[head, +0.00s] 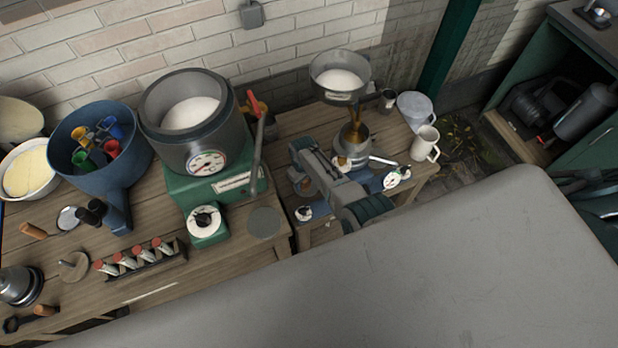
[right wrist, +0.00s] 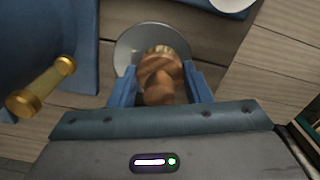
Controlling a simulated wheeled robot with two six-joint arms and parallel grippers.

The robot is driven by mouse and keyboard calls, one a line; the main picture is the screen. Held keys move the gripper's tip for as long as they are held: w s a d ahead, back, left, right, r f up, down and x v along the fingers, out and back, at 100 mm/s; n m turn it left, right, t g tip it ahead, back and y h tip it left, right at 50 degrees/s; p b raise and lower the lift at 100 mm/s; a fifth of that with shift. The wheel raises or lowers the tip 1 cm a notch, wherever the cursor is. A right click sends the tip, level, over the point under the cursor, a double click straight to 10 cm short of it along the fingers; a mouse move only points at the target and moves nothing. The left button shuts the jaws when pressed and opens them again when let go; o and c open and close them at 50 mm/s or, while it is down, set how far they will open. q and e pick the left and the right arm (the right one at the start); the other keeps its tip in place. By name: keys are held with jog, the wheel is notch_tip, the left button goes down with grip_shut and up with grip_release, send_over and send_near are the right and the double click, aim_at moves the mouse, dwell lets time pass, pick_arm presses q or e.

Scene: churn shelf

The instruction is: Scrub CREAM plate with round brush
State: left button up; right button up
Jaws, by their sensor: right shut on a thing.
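My right gripper (head: 303,178) is over the right bench, partly hidden behind its own arm in the head view. In the right wrist view its two blue fingers are shut on the brown wooden handle of the round brush (right wrist: 160,72). A grey disc (right wrist: 135,50) shows beneath the handle; I cannot tell whether it belongs to the brush or lies under it. A pale label plate (head: 232,183) is on the green machine and another (head: 340,97) on the funnel; their lettering is too small to read, so I cannot tell which is the CREAM plate. My left gripper is out of view.
The green machine (head: 180,182) with its steel bowl stands left of the gripper. A blue tub (head: 75,165) of coloured pieces is farther left. A white mug (head: 425,145) stands at right. A brass-knobbed handle (right wrist: 42,88) is close by the gripper. Bare wood shows beside the grey disc (head: 265,222).

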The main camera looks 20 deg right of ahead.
jog(key=shift+a, duration=1.25)
notch_tip(320, 180, up, 4)
jog(key=p, duration=0.4)
jog(key=shift+d+r, duration=0.1)
jog(key=shift+r+p, duration=0.65)
jog(key=shift+r, duration=0.3)
jog(key=shift+r, duration=1.45)
